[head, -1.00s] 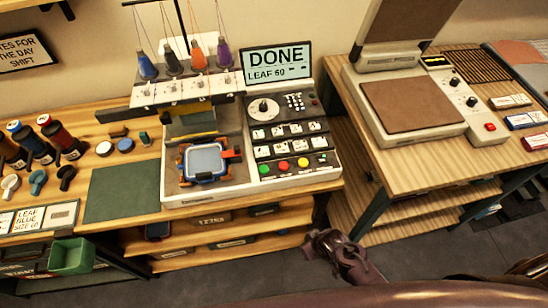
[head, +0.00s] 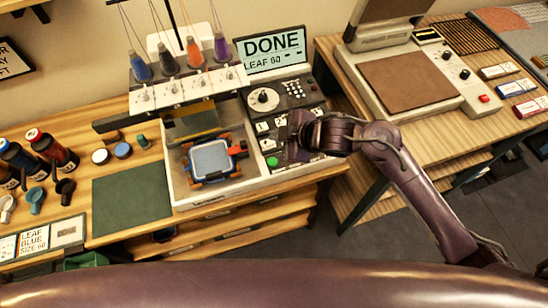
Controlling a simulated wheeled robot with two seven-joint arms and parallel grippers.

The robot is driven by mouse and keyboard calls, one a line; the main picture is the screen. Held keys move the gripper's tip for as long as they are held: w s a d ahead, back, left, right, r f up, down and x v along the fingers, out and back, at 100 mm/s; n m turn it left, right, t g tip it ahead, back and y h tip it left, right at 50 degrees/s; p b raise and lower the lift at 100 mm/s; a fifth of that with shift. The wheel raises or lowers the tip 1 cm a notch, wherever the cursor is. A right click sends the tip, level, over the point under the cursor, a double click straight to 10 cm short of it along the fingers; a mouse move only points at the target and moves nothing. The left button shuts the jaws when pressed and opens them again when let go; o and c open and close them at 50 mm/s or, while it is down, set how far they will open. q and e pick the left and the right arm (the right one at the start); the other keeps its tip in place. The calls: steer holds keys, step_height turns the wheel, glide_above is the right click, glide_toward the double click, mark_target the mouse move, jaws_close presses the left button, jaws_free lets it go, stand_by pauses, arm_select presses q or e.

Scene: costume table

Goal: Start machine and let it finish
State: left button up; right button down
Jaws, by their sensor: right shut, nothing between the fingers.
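The embroidery machine (head: 205,78) stands on the wooden table with several thread cones on top. Its screen (head: 271,49) reads DONE, LEAF 60. A hoop with pale fabric (head: 210,158) sits under the needle heads. The control panel (head: 287,98) is on the machine's right side, with a dial and picture keys. The green button (head: 272,162) shows at the panel's lower left. My right gripper (head: 298,130) is shut and empty over the panel, covering some keys and the other coloured buttons. I cannot tell whether it touches the panel. My left gripper is out of view.
A heat press (head: 410,85) with a raised lid stands on the right table. A green mat (head: 131,197) lies left of the machine. Bottles, small cups and a card reading LEAF BLUE SIZE 60 (head: 36,240) are at the left.

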steer(key=n, duration=0.1)
steer(key=n+g, duration=0.1)
steer(key=shift+s+a+r+n+y, duration=0.2)
steer(key=shift+s+r+n+y, duration=0.1)
steer(key=shift+s+r+n, duration=0.1)
steer(key=b, duration=0.8)
glide_above(276, 163)
step_height(276, 163, down, 8)
steer(key=shift+f, duration=0.45)
stand_by(1.3)
steer(key=shift+f+b, duration=0.35)
steer(key=shift+f, duration=0.05)
